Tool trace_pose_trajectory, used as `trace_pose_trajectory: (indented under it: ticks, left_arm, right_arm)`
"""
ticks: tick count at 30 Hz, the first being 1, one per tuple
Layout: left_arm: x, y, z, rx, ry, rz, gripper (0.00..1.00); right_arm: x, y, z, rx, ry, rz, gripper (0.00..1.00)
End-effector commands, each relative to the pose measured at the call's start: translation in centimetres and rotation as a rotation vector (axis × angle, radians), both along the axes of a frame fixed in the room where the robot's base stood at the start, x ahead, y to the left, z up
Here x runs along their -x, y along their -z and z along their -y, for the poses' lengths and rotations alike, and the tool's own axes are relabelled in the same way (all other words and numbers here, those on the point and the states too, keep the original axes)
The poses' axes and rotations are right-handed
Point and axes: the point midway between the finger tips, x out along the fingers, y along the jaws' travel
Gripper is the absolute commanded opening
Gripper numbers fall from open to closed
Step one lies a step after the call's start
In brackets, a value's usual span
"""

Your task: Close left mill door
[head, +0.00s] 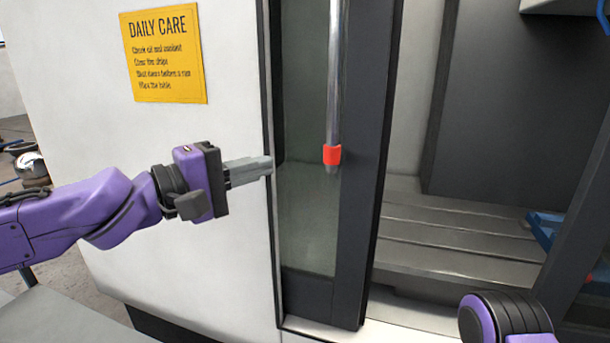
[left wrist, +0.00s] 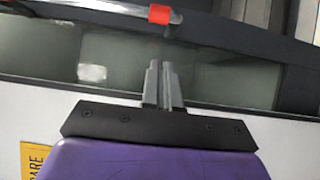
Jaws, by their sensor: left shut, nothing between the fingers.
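The left mill door (head: 305,220) is a dark-framed sliding panel with a glass window, standing at the left side of the mill's opening. Its vertical metal handle (head: 334,75) has a red-orange lower end. The handle end also shows at the top of the left wrist view (left wrist: 164,15). My left gripper (head: 271,165) is shut and empty, with its fingertips at the door's left edge, to the left of the handle and a little below its red end. In the left wrist view the two fingers (left wrist: 163,85) are together, pointing at the glass. I cannot tell whether they touch the door.
The opening right of the door shows a ridged grey bed (head: 455,235) and a blue part (head: 543,230). A dark frame (head: 585,220) stands at the right. A yellow "Daily care" sign (head: 164,55) is on the white housing (head: 70,80). Part of my right arm shows at the bottom right.

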Motion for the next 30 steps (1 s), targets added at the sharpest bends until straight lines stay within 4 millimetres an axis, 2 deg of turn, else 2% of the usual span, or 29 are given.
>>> trace_pose_trajectory:
  ticks: [6,12,17,30]
  left_arm:
    - [-3.0,0.2,3.7,-0.003,-0.002,-0.005,0.00]
    - [-2.6,0.0,6.6,-0.003,-0.004,-0.001,0.00]
    - [-2.5,0.0,7.5,-0.002,-0.006,0.000,0.00]
    - [-2.3,0.1,8.0,-0.004,-0.004,0.000,0.00]
  right_arm:
    - [0.0,0.4,0.0,0.000,0.000,0.001,0.43]
    - [0.0,0.7,0.0,-0.001,0.000,0.001,0.43]
    - [0.0,0.8,0.0,0.000,0.000,0.001,0.43]
    - [0.0,1.0,0.0,0.000,0.000,0.001,0.43]
